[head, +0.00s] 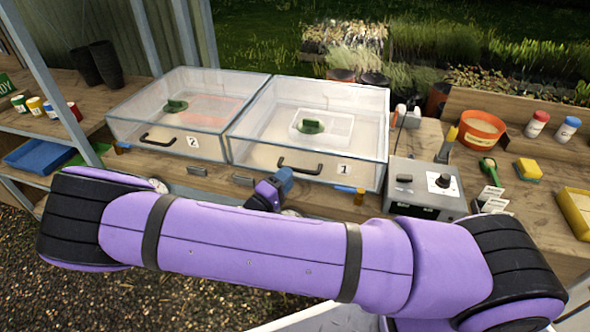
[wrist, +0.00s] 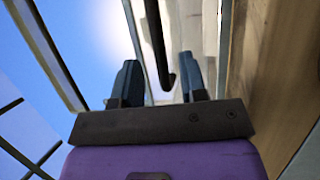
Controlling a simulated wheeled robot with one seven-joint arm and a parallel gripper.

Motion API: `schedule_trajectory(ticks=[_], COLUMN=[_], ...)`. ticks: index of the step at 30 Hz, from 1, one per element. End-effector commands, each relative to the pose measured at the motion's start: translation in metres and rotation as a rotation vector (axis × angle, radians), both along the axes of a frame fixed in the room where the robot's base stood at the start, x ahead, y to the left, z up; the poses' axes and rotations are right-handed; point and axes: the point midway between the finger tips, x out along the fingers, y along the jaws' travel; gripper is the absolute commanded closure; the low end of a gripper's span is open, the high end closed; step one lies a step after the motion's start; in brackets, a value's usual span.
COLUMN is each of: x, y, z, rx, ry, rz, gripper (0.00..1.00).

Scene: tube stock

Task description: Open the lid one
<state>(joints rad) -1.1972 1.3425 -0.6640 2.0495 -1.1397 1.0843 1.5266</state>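Lid one is the clear lid of the right-hand box (head: 318,118), marked with a "1" label (head: 343,169); it looks closed. Its black bar handle (head: 300,166) is on the front part of the lid. My gripper (head: 283,178) is in front of the box, just below the handle's left end. In the wrist view my gripper (wrist: 160,82) is open, its two dark fingers spread apart. The black handle (wrist: 158,40) lines up with the gap between them, its end near the fingertips. I cannot tell whether they touch it.
A similar clear box (head: 185,105) marked "2" stands on the left with its lid down. A grey control box (head: 428,187) stands right of box one. Small items lie along the bench's front edge (head: 235,180). My arm spans the foreground.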

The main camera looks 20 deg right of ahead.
Motion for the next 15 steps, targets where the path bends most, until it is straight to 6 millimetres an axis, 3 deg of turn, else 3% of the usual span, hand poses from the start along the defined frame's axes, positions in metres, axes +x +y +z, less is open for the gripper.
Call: schedule_trajectory(ticks=[6, 15], x=[0.015, 0.022], y=[-0.026, -0.037], z=[0.005, 0.008], rx=[-0.001, 0.000], ry=[0.000, 0.000], rz=[-0.002, -0.001], gripper=[0.61, 0.61])
